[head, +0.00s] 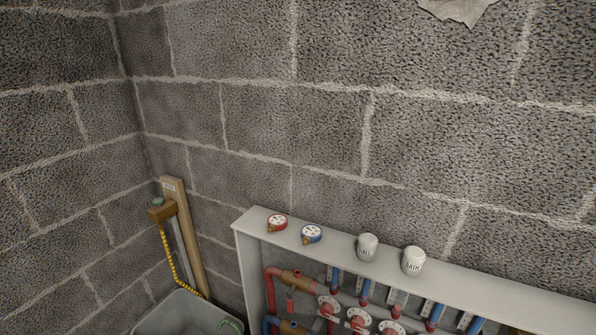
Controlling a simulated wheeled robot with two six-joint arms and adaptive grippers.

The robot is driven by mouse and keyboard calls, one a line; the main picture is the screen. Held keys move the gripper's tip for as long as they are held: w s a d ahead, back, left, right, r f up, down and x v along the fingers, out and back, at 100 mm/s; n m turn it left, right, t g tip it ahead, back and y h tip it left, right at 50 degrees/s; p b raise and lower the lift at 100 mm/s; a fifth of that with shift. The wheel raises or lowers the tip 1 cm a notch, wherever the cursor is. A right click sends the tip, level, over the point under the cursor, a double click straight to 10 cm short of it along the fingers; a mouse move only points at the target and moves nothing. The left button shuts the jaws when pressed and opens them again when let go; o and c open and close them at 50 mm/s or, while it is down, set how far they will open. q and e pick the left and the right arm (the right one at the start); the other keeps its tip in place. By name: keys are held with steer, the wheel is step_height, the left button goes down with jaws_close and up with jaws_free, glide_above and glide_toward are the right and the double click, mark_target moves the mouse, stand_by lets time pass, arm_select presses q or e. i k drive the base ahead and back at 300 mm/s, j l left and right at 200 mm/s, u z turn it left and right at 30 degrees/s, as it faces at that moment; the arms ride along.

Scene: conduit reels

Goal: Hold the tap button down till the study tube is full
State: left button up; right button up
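Neither gripper is in view. A wooden post (190,238) leans in the corner at the left, with a small label at its top that is too small to read surely. A wooden block (161,212) sits on it, with a round greenish knob or button (157,201) on top; I cannot tell whether this is the tap button. A pale, narrow tube (183,250) runs down beside the post. I cannot tell its fill, nor which tube is the study tube. Nothing visible touches the knob.
A white open-front cabinet (250,236) holds red and blue pipes and several red valve wheels (329,308). On top are a red gauge (277,223), a blue gauge (312,234) and two white cups (367,247) (413,261). A yellow-black hose (170,262) hangs above a grey tub (170,308).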

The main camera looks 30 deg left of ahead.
mark_target(158, 201)
steer(key=u, duration=1.9)
